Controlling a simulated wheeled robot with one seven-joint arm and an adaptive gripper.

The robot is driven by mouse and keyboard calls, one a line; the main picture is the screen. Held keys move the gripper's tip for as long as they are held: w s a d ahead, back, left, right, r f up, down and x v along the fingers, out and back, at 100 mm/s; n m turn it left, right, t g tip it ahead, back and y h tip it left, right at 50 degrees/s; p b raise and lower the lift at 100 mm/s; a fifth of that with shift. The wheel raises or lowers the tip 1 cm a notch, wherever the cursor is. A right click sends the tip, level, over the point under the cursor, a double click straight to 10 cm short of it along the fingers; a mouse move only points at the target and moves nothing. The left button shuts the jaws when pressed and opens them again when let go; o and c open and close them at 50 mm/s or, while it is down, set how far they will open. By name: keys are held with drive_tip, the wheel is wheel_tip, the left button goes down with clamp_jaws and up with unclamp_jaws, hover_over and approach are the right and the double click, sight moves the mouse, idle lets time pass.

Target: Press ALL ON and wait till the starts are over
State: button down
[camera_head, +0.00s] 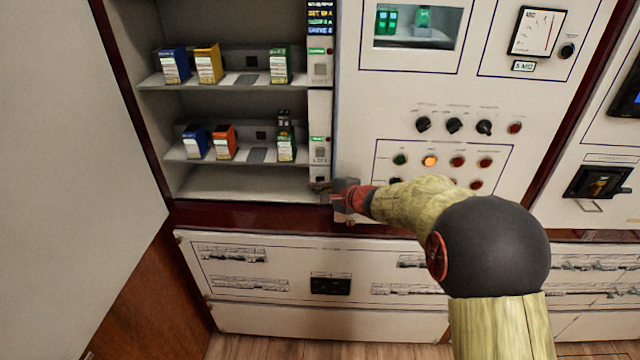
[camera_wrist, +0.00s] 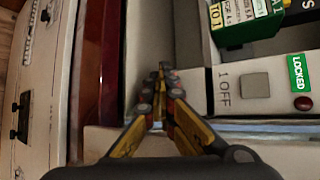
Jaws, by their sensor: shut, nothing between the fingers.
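My gripper (camera_head: 322,186) is shut and empty, low at the right edge of the open shelf bay. In the wrist view its fingertips (camera_wrist: 160,78) meet beside the light control strip (camera_wrist: 232,108). That strip carries a grey square button (camera_wrist: 254,85) marked "1 OFF", a green "LOCKED" label (camera_wrist: 299,72) and a dark red round lamp or button (camera_wrist: 303,102). The fingers appear apart from the grey button. I cannot read an ALL ON label.
Blue (camera_head: 173,65), yellow (camera_head: 208,63), orange (camera_head: 224,142) and green breaker modules (camera_head: 279,66) stand on two shelves. Dark rotary knobs (camera_head: 454,125) and a gauge (camera_head: 536,31) are on the panel. A dark red ledge (camera_head: 250,217) runs below the bay. My arm hides part of the lower panel.

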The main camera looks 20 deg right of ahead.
drive_tip(key=shift+w+d+r+b, duration=0.3)
drive_tip(key=shift+w+d+r, duration=0.15)
drive_tip(key=shift+r, duration=0.25)
idle(1.3)
drive_tip(key=shift+s+f+b, duration=0.1)
drive_tip(key=shift+f+b, duration=0.05)
drive_tip(key=shift+b, duration=0.4)
drive_tip(key=s+b, duration=0.1)
drive_tip(key=s+a+b, duration=0.1)
drive_tip(key=s, duration=0.1)
drive_tip(key=s+f, duration=0.1)
drive_tip(key=shift+s+a+b, duration=0.35)
drive_tip(key=shift+s+b, duration=0.05)
drive_tip(key=shift+a, duration=0.15)
idle(0.5)
